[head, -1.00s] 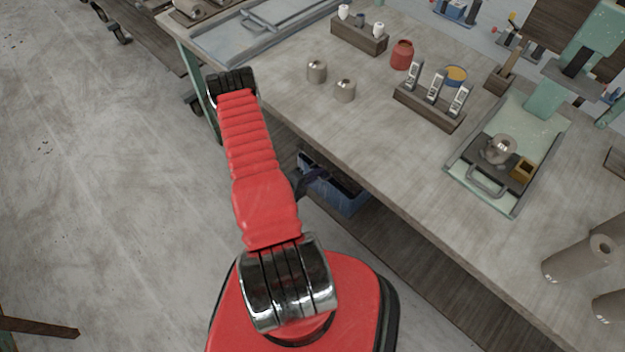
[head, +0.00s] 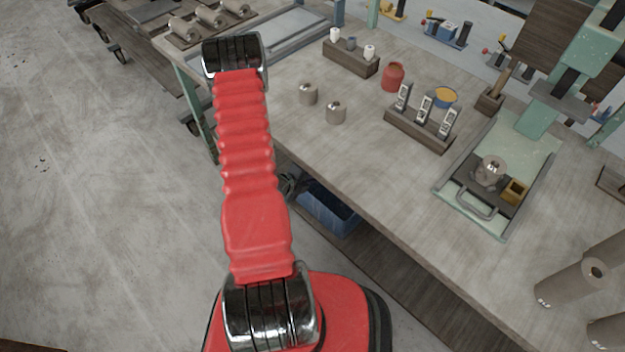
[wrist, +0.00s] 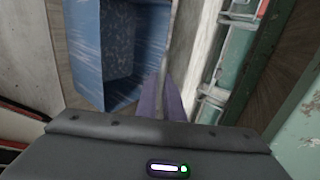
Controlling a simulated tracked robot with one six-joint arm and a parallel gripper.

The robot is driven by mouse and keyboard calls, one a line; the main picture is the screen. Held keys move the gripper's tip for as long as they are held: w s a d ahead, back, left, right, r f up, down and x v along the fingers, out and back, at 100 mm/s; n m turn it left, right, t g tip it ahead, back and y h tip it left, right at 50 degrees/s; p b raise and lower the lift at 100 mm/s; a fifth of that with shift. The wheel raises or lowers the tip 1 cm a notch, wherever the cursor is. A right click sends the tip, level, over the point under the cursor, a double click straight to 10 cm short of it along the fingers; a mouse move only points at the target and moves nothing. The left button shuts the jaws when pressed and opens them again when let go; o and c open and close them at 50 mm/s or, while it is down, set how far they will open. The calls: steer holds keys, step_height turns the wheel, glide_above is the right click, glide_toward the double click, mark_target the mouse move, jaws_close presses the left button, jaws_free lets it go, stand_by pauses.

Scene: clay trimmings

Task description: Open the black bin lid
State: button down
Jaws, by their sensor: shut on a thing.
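The blue bin (head: 328,210) stands under the near edge of the workbench. In the head view its top looks open, showing blue inside. In the wrist view its blue walls (wrist: 88,50) fill the upper left. My gripper (wrist: 166,95), with purple fingers, is just right of the bin. It is shut on a thin, edge-on strip (wrist: 173,45) beside the bin, which looks like the black bin lid standing steeply; its dark face is not clearly seen. In the head view my arm and the bench edge hide most of the gripper and the lid.
The workbench (head: 300,145) overhangs the bin. It carries small clay cylinders (head: 308,94), a red jar (head: 393,76), a wooden block with tools (head: 418,130) and a green tray (head: 505,232). Open floor (head: 100,200) lies to the left.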

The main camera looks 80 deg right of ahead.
steer(key=shift+s+d+r, duration=0.1)
steer(key=shift+s+r, duration=0.1)
steer(key=shift+r, duration=0.2)
steer(key=c, duration=1.9)
jaws_free()
steer(key=shift+w+r, duration=0.1)
steer(key=v, duration=1.3)
steer(key=shift+a+r, duration=0.15)
steer(key=shift+a, duration=0.1)
steer(key=shift+w, duration=0.1)
steer(key=shift+c, duration=0.2)
